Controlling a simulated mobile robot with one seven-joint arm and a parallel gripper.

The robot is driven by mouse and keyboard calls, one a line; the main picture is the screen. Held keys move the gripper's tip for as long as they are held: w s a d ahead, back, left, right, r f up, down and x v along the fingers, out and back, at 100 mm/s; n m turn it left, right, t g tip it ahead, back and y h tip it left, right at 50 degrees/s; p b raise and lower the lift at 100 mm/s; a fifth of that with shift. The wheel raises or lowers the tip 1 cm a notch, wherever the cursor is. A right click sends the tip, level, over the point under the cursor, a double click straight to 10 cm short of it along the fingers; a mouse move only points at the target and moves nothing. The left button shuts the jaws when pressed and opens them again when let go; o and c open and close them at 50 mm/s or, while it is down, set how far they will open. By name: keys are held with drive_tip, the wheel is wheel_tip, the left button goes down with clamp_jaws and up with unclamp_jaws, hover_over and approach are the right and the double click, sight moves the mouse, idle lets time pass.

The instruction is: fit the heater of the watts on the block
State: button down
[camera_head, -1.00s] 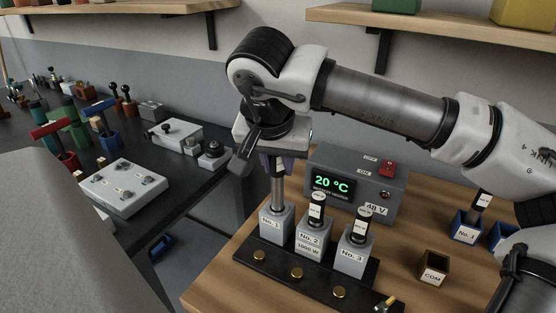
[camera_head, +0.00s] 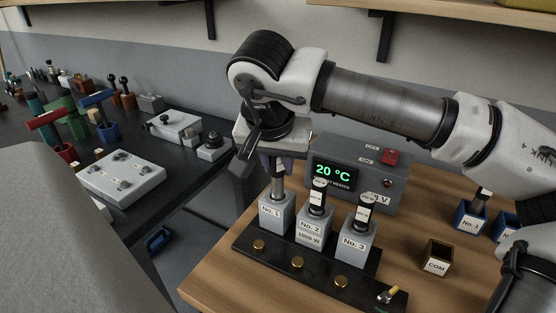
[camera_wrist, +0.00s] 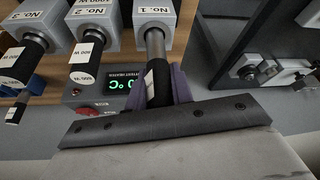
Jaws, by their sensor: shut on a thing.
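My gripper (camera_head: 272,166) is shut on the black handle of a heater (camera_head: 278,187) over block No. 1 (camera_head: 276,213). In the wrist view my gripper (camera_wrist: 160,88) holds that heater (camera_wrist: 155,45) upright in line with block No. 1 (camera_wrist: 154,18). Its bare metal rod shows above the block, and its lower end is hidden in or behind the block's top. Block No. 2 (camera_head: 314,230) carries a plate reading 1000 W and holds a black-handled heater (camera_head: 318,197). Block No. 3 (camera_head: 355,247) holds another (camera_head: 365,212).
A grey control unit (camera_head: 347,190) showing 20 °C stands behind the blocks, with a red switch (camera_head: 390,157). A brown COM bin (camera_head: 436,258) and blue bins (camera_head: 470,215) are at right. Wood is clear in front of the bins. A dark bench with tools is at left.

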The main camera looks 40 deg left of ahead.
drive_tip(key=shift+f+b, duration=1.5)
drive_tip(key=shift+f, duration=0.55)
drive_tip(key=c, duration=1.1)
unclamp_jaws()
drive_tip(key=shift+c, duration=0.2)
drive_tip(key=v, duration=1.4)
drive_tip(key=shift+s+f, duration=0.1)
drive_tip(key=shift+f, duration=0.05)
